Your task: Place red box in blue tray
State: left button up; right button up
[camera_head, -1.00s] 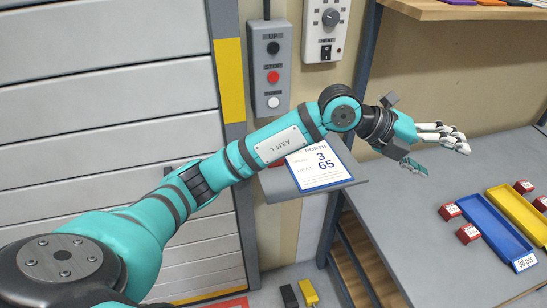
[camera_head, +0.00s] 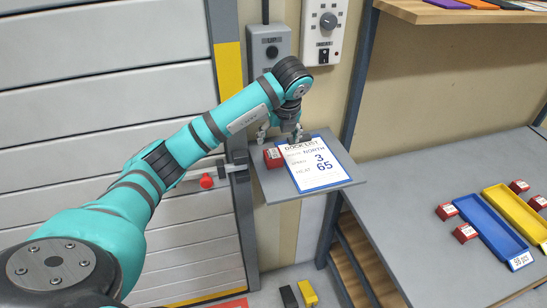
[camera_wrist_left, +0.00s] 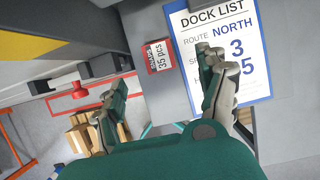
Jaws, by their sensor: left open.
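A small red box (camera_head: 273,157) with a white label stands on the small grey shelf, left of the dock list sheet. It also shows in the left wrist view (camera_wrist_left: 158,58), where its label reads 35 pcs. My left gripper (camera_head: 281,134) is open and empty above this shelf. In the left wrist view its fingers (camera_wrist_left: 165,85) are spread, with the red box seen between and beyond them. The blue tray (camera_head: 490,230) lies on the grey table at the right, with a 98 pcs label at its front end. It looks empty.
More red boxes stand beside the trays, two left of the blue one (camera_head: 465,233). A yellow tray (camera_head: 522,215) lies right of it. The dock list sheet (camera_head: 317,165) lies on the small shelf (camera_head: 275,190). A control box (camera_head: 269,50) hangs above. The table's left part is clear.

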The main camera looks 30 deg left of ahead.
aim_at(273, 153)
pick_arm(q)
jog(key=p+x, duration=0.1)
jog(key=x, duration=0.3)
jog(key=shift+s, duration=0.1)
jog(key=shift+f+p, duration=0.2)
jog(key=shift+p, duration=0.2)
jog(key=p+x, duration=0.2)
jog(key=x, duration=0.1)
jog(key=shift+s+a+f, duration=0.1)
jog(key=shift+a+f, duration=0.05)
jog(key=shift+f, duration=0.2)
jog(key=shift+a+f, duration=0.15)
jog(key=shift+f, duration=0.35)
jog(key=c, duration=1.4)
